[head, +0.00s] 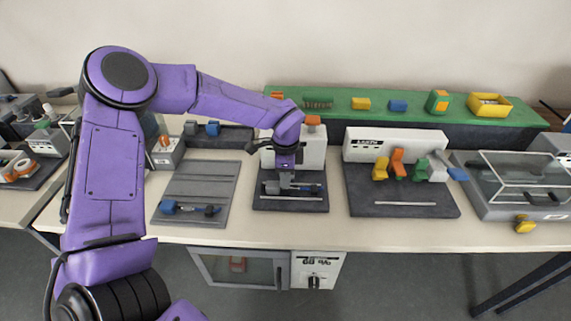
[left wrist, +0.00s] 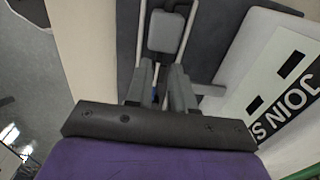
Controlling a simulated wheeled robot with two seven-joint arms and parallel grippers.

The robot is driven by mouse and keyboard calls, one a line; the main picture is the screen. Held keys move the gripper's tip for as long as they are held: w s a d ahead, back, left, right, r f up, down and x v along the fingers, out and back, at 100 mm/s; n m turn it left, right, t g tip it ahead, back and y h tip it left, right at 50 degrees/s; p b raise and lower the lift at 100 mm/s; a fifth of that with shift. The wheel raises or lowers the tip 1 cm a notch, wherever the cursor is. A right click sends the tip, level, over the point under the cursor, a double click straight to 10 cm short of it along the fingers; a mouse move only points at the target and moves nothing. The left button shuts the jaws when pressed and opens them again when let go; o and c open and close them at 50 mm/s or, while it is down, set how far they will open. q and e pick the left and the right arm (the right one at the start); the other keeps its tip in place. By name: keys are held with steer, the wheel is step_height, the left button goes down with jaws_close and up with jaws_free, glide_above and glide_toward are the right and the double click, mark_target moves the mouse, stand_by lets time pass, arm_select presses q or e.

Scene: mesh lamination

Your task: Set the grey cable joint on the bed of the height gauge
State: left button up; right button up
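My left gripper (head: 287,182) points down over the dark bed (head: 312,206) of the middle station, which I take for the height gauge. A long dark and grey piece with a blue end (head: 313,188) lies low across this bed under the fingers; I take it for the grey cable joint. In the left wrist view my two fingers (left wrist: 161,75) stand on either side of a narrow gap with a bit of blue in it. A grey block (left wrist: 165,32) lies just beyond the tips. Whether the fingers press on the piece is hidden. My right gripper is out of view.
A grey tray (head: 225,175) on the left holds a blue and dark part (head: 190,209). On the right stands a station with coloured levers (head: 398,160). A white panel (head: 314,150) rises behind my gripper. A green shelf (head: 340,112) runs along the back.

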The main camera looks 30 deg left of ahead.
arm_select(q)
step_height(320, 180, up, 9)
steer(key=shift+b, duration=0.45)
stand_by(1.6)
